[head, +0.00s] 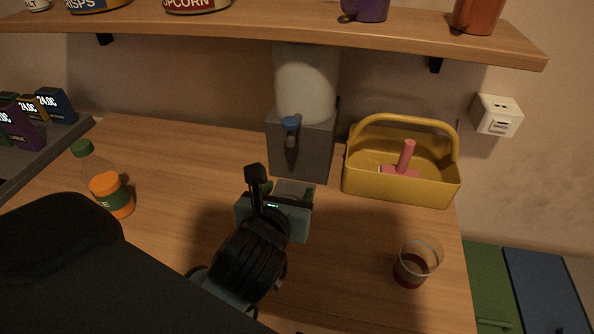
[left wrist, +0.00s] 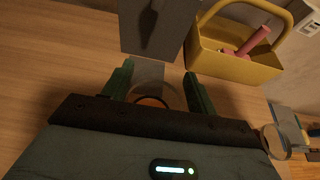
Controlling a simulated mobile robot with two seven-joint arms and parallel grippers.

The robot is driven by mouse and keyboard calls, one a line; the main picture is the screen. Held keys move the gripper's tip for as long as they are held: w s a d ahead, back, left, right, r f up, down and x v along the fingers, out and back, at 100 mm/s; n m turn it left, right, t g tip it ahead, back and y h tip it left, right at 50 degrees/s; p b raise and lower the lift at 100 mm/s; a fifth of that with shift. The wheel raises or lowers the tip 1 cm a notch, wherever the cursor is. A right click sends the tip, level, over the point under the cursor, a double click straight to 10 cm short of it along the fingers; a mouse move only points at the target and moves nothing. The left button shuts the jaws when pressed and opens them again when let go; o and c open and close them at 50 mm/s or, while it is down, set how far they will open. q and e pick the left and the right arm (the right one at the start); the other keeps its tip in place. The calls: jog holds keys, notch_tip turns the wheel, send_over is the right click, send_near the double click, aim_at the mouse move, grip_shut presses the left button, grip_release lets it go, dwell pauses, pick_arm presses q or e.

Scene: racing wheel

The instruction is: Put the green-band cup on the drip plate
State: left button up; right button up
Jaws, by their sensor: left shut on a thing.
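The grey drip plate (left wrist: 149,72) lies just beyond the cup, at the dispenser's foot. I cannot tell whether the cup touches it. My right gripper is not in view.
A yellow caddy (head: 370,187) with a pink-handled tool (head: 407,155) stands right of the dispenser. A clear cup with dark red low down (head: 416,264) stands at the table's front right. An orange bottle (head: 106,185) stands at left. A shelf (head: 300,28) hangs above.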

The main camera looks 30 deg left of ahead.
pick_arm(q)
jog(key=w+a, duration=0.1)
jog(key=w, duration=0.2)
jog(key=w+a, duration=0.2)
jog(key=w, duration=0.2)
jog(key=w+a+f, duration=0.1)
jog(key=w+a, duration=0.1)
jog(key=w, duration=0.2)
jog(key=shift+w+p, duration=0.2)
jog(key=shift+p, duration=0.15)
jog(key=shift+w+f, duration=0.1)
jog(key=shift+f, duration=1.65)
jog(key=shift+f, duration=0.15)
jog(key=o, duration=1.1)
jog(key=shift+r, duration=0.25)
jog(key=v, duration=1.2)
jog(key=shift+d+f, duration=0.1)
jog(key=shift+f, duration=0.05)
